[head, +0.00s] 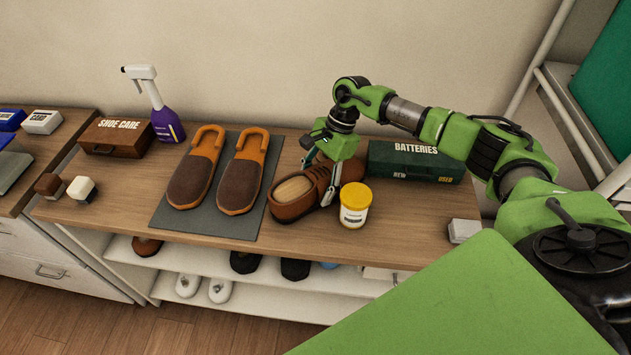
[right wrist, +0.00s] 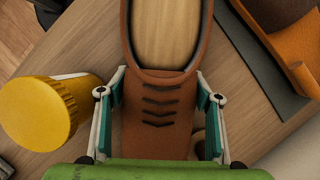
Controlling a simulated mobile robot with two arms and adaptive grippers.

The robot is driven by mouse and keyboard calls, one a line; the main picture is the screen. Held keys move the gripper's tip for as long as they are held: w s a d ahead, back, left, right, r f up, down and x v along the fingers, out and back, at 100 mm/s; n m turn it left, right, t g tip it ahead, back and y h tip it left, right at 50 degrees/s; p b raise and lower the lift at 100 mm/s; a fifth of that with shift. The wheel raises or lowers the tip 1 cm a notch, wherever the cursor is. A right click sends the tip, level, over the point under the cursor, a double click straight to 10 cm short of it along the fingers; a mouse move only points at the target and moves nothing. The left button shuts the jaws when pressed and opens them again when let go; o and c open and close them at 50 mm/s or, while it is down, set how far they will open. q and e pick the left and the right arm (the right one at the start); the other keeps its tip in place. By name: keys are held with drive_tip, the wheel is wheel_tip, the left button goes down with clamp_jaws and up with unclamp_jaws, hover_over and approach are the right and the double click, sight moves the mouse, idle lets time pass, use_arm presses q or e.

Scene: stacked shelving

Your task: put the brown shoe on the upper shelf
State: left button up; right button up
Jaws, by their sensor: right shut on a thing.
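The brown shoe (head: 293,211) sits on the wooden top (head: 405,235), right of the grey mat, with its pale insole showing. My right gripper (head: 328,178) reaches down over it and is shut across its front part. In the right wrist view the shoe (right wrist: 158,105) lies between the two fingers (right wrist: 160,112), its opening pointing away from the palm. The shoe seems to rest on the wood. Below the top, a white upper shelf (head: 203,260) holds dark and brown shoes, partly hidden by the top's edge. My left gripper is not in view.
A yellow-lidded jar (head: 355,205) stands close to the shoe's right. Orange-brown slippers (head: 240,180) lie on the grey mat (head: 180,225). A green batteries box (head: 415,162) is behind. White shoes (head: 220,290) stand on the lower shelf. A purple spray bottle (head: 165,120) is farther left.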

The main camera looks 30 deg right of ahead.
drive_tip(key=shift+w+f, duration=0.1)
drive_tip(key=shift+f, duration=0.1)
drive_tip(key=o, duration=1.3)
